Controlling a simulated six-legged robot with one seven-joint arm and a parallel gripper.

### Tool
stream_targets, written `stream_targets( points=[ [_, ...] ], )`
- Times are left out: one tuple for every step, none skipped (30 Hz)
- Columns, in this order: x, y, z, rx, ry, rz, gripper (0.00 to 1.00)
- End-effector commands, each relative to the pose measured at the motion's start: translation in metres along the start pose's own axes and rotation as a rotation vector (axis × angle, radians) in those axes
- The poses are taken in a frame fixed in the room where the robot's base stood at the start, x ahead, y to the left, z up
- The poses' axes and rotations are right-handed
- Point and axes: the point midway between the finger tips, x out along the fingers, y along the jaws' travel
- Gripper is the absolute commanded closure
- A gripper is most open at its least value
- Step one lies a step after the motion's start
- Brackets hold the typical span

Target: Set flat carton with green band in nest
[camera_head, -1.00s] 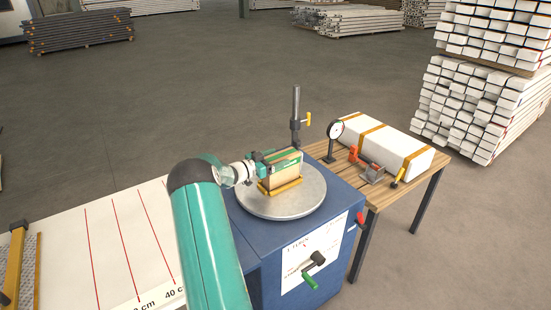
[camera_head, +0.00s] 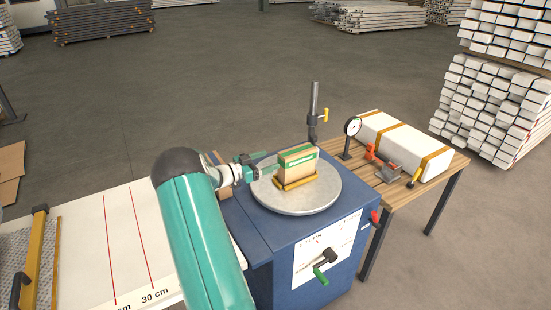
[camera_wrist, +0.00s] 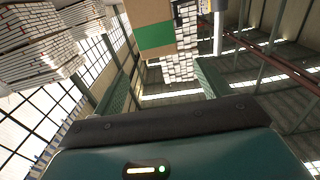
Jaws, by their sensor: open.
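The flat carton with the green band (camera_head: 298,163) stands on edge in a yellow nest (camera_head: 296,184) on the round grey turntable (camera_head: 270,201). Its brown face and green band also show at the top of the wrist view (camera_wrist: 155,38). My gripper (camera_head: 262,167) is open and just left of the carton, apart from it. In the wrist view its two fingers (camera_wrist: 160,80) stand wide, with the carton beyond them. The carton's lower edge is inside the nest's rim, so how deep it sits cannot be seen.
The turntable tops a blue cabinet (camera_head: 290,235) with a crank. A dark post (camera_head: 313,115) with a yellow lever stands behind the carton. A wooden table (camera_head: 410,185) at right bears a dial gauge, a white strapped block and small tools. A white marked surface (camera_head: 130,250) lies at left.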

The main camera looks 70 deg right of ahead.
Motion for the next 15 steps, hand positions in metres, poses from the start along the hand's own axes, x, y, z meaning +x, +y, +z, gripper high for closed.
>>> stream_targets(
  points=[
    [-0.003, 0.0, 0.0, 0.0, 0.0, 0.0, 0.24],
    [-0.004, 0.0, 0.0, 0.001, 0.0, 0.0, 0.24],
    [-0.005, 0.0, 0.0, 0.001, 0.0, 0.0, 0.24],
    [-0.005, 0.0, 0.0, 0.001, 0.0, 0.0, 0.24],
    [-0.005, 0.0, 0.0, 0.001, 0.0, 0.0, 0.24],
    [-0.005, 0.0, 0.0, 0.001, 0.0, 0.0, 0.24],
    [-0.005, 0.0, 0.0, 0.001, 0.0, 0.0, 0.24],
    [-0.005, 0.0, 0.0, 0.001, 0.0, 0.0, 0.24],
    [-0.005, 0.0, 0.0, 0.001, 0.0, 0.0, 0.24],
    [-0.006, 0.0, -0.001, 0.001, -0.001, -0.001, 0.24],
    [-0.007, -0.001, -0.002, 0.003, -0.002, -0.006, 0.24],
    [-0.009, -0.004, -0.004, 0.008, -0.006, -0.019, 0.24],
    [-0.013, -0.007, -0.007, 0.014, -0.012, -0.035, 0.24],
    [-0.017, -0.012, -0.011, 0.021, -0.02, -0.059, 0.24],
    [-0.026, -0.02, -0.019, 0.033, -0.033, -0.1, 0.24]
  ],
)
